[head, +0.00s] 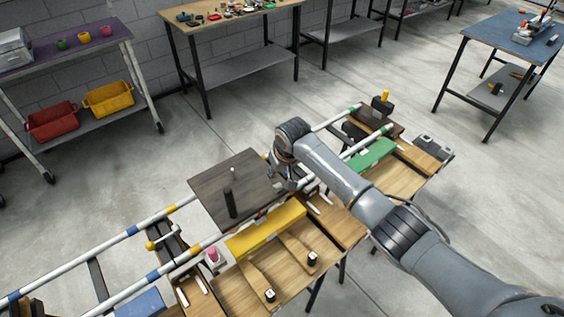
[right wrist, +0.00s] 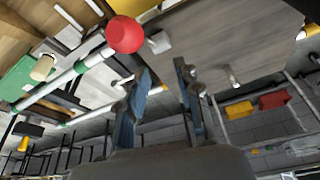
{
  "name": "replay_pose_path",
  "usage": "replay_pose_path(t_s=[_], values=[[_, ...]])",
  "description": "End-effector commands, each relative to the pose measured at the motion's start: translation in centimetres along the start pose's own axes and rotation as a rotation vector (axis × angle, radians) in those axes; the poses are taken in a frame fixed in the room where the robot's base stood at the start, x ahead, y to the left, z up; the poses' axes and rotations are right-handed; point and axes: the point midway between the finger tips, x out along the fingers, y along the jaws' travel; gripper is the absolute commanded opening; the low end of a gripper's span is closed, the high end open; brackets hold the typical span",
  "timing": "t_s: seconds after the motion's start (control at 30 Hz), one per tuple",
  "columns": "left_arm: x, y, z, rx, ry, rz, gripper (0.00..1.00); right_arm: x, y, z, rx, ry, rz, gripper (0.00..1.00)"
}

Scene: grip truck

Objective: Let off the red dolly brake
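A red ball knob (right wrist: 126,34) shows close up in the right wrist view, beside a white rail and just beyond my left-hand finger. It looks like the dolly brake's knob; my arm seems to hide it in the head view. The dolly (head: 240,180) is a dark flat board with a black post, sitting across two striped rails. My right gripper (right wrist: 165,70) is open, with nothing between its fingers. In the head view the right gripper (head: 287,184) is low at the dolly's right edge, partly hidden by its own wrist. My left gripper is not in view.
The wooden bench (head: 335,222) under the rails carries a yellow block (head: 265,230), a green block (head: 372,154) and a pink-topped knob (head: 212,254). A yellow-topped post (head: 383,99) stands at the far rail end. Open floor lies beyond the bench.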

Motion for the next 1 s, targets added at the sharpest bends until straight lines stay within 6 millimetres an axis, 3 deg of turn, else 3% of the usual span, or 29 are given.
replay_pose_path(t_s=[0.3, 0.5, 0.77, 0.87, 0.93, 1.0], values=[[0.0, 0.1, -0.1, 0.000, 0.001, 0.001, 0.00, -5.9, -0.1, -0.3, -0.003, 0.008, -0.001, 0.34], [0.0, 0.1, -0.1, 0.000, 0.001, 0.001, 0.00, -7.3, -0.1, -0.3, -0.002, 0.007, -0.001, 0.34], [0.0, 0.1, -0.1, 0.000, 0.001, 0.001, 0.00, -7.4, -0.1, -0.3, -0.002, 0.007, -0.001, 0.34], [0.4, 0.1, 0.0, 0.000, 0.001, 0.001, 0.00, -6.8, -0.5, 0.1, 0.017, 0.008, -0.021, 0.13], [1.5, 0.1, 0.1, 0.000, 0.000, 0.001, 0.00, -5.2, -1.4, 1.2, 0.083, 0.009, -0.085, 0.00], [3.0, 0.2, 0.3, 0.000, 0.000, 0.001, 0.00, -3.2, -3.0, 2.8, 0.204, 0.012, -0.195, 0.00]])
